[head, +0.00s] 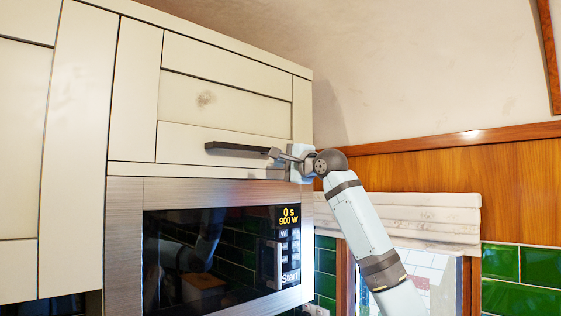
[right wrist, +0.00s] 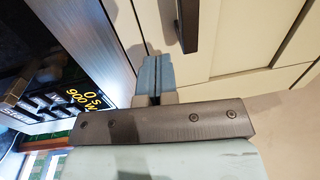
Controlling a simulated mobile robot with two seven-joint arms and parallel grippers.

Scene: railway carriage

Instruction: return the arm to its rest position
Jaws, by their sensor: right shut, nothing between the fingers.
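My right arm (head: 361,225) reaches up from the lower right in the head view. Its gripper (head: 276,155) is at the right end of the dark bar handle (head: 235,147) on the cream cabinet door (head: 225,95). In the right wrist view the fingers (right wrist: 153,72) are together with nothing between them. The handle (right wrist: 186,22) lies just beside the fingertips there, apart from the grip. I cannot tell whether they touch. The cabinet door looks closed. My left gripper is not in view.
A microwave (head: 215,255) with a dark glass front and a lit display reading 0 s, 900 W sits below the cabinet. Wood panelling (head: 450,180), a folded pale blind (head: 420,215) and green tiles (head: 520,280) are to the right. Open room lies right of the cabinet.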

